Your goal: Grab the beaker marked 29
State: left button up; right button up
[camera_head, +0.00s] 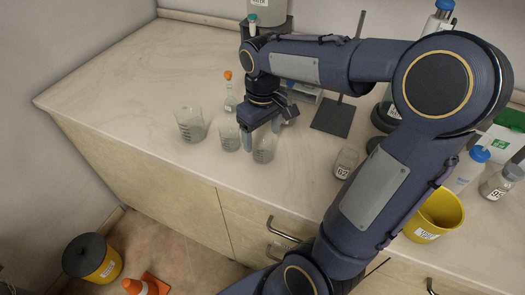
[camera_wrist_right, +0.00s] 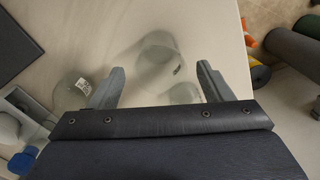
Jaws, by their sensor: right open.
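Several clear beakers stand on the wooden-topped bench in the head view: a larger one (camera_head: 190,125) at the left, a smaller one (camera_head: 229,139) beside it, and another (camera_head: 264,149) at my right gripper. A labelled glass vessel (camera_head: 346,162) stands farther right. I cannot read the mark 29 on any of them. My right gripper (camera_head: 262,141) is open, pointing down, its fingers at the third beaker. In the right wrist view, a clear beaker (camera_wrist_right: 160,50) shows just beyond the open fingers, another (camera_wrist_right: 185,94) partly behind the right finger. My left gripper is not in view.
An orange-capped flask (camera_head: 230,102) stands behind the beakers. A dark stand base (camera_head: 333,118) is to the right. A yellow bucket (camera_head: 436,214) and blue-capped bottle (camera_head: 467,170) stand near the front right. The bench's left part is clear.

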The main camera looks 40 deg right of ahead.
aim_at(262, 144)
jog(key=shift+f, duration=2)
jog(key=c, duration=1.1)
jog(key=shift+r, duration=0.15)
